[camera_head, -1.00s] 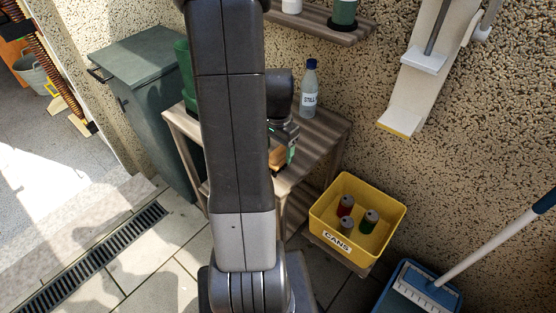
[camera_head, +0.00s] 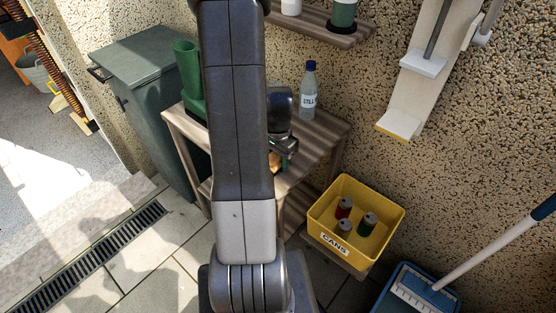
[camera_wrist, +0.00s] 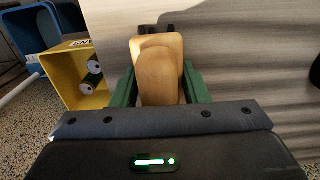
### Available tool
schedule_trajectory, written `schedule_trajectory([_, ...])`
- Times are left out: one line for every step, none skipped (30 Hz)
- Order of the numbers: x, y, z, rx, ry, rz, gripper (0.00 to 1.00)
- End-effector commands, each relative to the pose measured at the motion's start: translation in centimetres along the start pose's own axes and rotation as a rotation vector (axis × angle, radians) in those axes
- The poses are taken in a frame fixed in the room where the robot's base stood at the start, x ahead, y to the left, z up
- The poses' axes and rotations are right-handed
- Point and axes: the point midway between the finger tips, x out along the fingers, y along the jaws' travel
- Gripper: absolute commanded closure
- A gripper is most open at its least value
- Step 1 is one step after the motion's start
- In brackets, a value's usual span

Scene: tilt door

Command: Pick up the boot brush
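The boot brush (camera_wrist: 158,72) shows in the wrist view as a light wooden block with rounded ends. Dark bits, perhaps bristles, show just beyond its far end. My gripper (camera_wrist: 158,80) has its green fingers on both sides of the brush, very close to it. I cannot tell whether both fingers press on it. In the head view my gripper (camera_head: 287,152) is low over the slatted wooden table (camera_head: 318,140), partly behind my arm. A small piece of the brush (camera_head: 274,160) shows beside it.
A clear bottle with a blue cap (camera_head: 309,92) and a green boot (camera_head: 187,75) stand on the table. A yellow cans crate (camera_head: 380,247) is to the lower right, a blue dustpan (camera_head: 408,273) beyond it. A dark green bin (camera_head: 146,75) stands left.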

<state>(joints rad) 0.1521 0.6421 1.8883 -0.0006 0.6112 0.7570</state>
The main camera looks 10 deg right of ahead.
Motion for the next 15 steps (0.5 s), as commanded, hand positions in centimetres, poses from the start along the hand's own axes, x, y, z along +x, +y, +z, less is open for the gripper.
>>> schedule_trajectory([0.0,0.0,0.0,0.000,0.000,0.000,0.85])
schedule_trajectory([0.0,0.0,0.0,0.000,0.000,0.000,0.85])
schedule_trajectory([0.0,0.0,0.0,0.000,0.000,0.000,0.85])
schedule_trajectory([0.0,0.0,0.0,0.000,0.000,0.000,0.85])
schedule_trajectory([0.0,0.0,0.0,0.000,0.000,0.000,0.85])
schedule_trajectory([-0.1,0.0,0.0,0.000,0.000,0.000,0.85])
schedule_trajectory([-0.1,0.0,0.0,0.000,0.001,0.000,0.85])
schedule_trajectory([-0.2,0.0,0.0,0.000,0.001,-0.001,0.85])
schedule_trajectory([-0.4,0.0,0.0,0.000,0.002,-0.001,0.85])
schedule_trajectory([-0.6,-0.1,-0.1,0.000,0.002,-0.002,0.85])
schedule_trajectory([-0.9,-0.1,-0.1,0.000,0.002,-0.002,0.85])
schedule_trajectory([-1.4,-0.1,-0.1,0.000,0.003,-0.002,0.85])
schedule_trajectory([-1.8,-0.1,-0.1,0.000,0.004,-0.003,0.85])
schedule_trajectory([-2.2,-0.1,-0.1,0.000,0.003,-0.003,0.85])
schedule_trajectory([-2.9,-0.1,-0.1,0.000,0.004,-0.004,0.85])
